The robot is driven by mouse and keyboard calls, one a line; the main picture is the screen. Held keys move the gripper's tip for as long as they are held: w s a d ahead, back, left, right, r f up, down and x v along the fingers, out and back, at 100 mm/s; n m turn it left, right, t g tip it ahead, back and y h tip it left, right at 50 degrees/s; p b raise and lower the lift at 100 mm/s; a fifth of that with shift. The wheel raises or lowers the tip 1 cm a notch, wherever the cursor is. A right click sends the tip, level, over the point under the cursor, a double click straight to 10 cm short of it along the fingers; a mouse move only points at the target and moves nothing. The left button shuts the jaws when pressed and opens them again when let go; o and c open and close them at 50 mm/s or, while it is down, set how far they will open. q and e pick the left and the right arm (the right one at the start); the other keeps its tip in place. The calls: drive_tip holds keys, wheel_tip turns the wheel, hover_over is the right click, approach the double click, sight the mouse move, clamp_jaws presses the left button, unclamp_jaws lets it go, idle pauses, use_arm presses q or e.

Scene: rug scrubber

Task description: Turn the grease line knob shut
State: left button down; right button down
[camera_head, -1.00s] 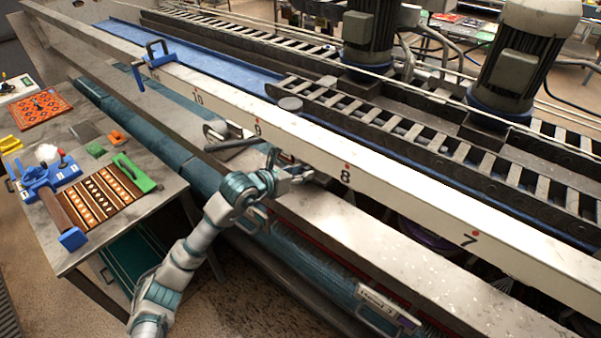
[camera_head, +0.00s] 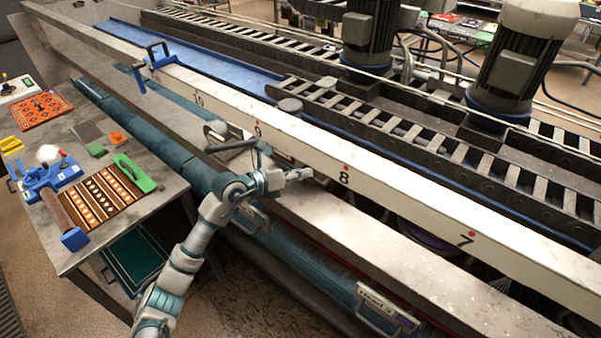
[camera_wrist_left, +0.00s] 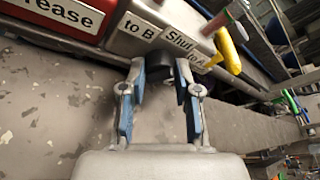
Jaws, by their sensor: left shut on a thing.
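The grease line knob (camera_wrist_left: 166,70) is a dark, short round piece in front of the label plate in the left wrist view. My left gripper (camera_wrist_left: 161,75) is shut on it, with one blue-padded finger on each side. Labels above it read "to B", "Shut" and "to A" (camera_wrist_left: 178,40). A red plate (camera_wrist_left: 62,17) at the upper left ends in "rease". In the head view my left gripper (camera_head: 303,174) is at the white beam near the number 8, and the knob is too small to make out there. My right gripper is not in view.
A yellow handle (camera_wrist_left: 228,50) stands close to the right of the knob. The long white beam (camera_head: 400,190) crosses the head view. A side table (camera_head: 165,190) with rug samples and tools stands at the left. A blue clamp (camera_head: 155,60) sits on the beam farther back.

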use_arm(q)
drive_tip(key=shift+a+n, duration=0.1)
drive_tip(key=shift+n, duration=0.3)
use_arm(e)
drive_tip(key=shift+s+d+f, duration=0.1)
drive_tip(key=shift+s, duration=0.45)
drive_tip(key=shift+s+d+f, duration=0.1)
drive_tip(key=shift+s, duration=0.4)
use_arm(q)
drive_tip(key=c, duration=0.9)
unclamp_jaws()
drive_tip(key=shift+w+f, duration=0.1)
drive_tip(key=shift+w, duration=0.05)
drive_tip(key=shift+a, duration=0.3)
drive_tip(key=v, duration=1.1)
drive_tip(key=shift+a, duration=0.4)
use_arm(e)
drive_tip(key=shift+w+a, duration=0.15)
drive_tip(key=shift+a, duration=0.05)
